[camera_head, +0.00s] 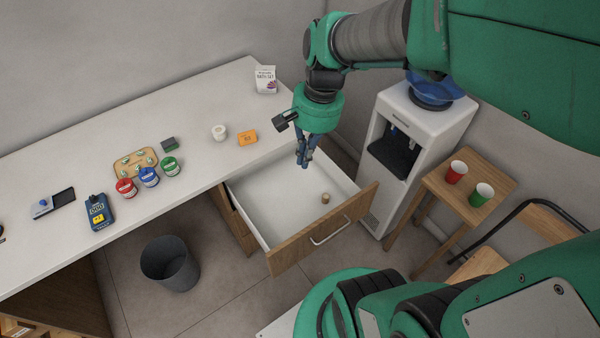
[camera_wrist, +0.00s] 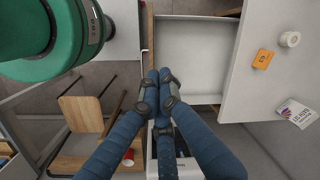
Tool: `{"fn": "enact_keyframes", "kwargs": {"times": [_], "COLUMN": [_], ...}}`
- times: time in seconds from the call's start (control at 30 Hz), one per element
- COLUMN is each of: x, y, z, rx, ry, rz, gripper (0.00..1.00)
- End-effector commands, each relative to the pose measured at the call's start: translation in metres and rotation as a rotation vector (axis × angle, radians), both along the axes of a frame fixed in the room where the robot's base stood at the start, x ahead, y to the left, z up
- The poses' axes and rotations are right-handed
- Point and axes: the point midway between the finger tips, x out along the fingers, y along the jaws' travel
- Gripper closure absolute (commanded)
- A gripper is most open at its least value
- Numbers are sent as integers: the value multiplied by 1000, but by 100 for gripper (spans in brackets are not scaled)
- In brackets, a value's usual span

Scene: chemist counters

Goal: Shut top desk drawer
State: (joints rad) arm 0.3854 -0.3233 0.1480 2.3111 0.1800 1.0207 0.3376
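The top desk drawer (camera_head: 285,200) is pulled well out from under the right end of the white desk, with a wooden front (camera_head: 325,229) and a pale metal handle (camera_head: 331,230). A small tan cylinder (camera_head: 325,198) lies inside it. In the wrist view the drawer's pale interior (camera_wrist: 190,55) shows beyond the fingers. My gripper (camera_head: 303,161) points down in front of the drawer's far side in the head view. Its blue fingertips (camera_wrist: 159,76) are together and hold nothing visible. They overlap a drawer corner in the wrist view; I see no clear contact.
The desk (camera_head: 200,120) bears an orange box (camera_head: 247,138), a white roll (camera_head: 219,132) and several jars. A water dispenser (camera_head: 425,125) and a small table (camera_head: 470,195) with two cups stand to the right. A dark bin (camera_head: 170,264) stands on the floor left of the drawer.

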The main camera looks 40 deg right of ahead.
Motion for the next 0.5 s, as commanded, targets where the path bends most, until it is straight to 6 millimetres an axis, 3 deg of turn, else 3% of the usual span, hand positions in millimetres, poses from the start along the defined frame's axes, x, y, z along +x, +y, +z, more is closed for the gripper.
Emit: {"fn": "enact_keyframes", "kwargs": {"times": [0.5], "x": [-2], "y": [-77], "z": [-103], "rx": [258], "ry": [314], "rz": [-554], "gripper": [100]}}
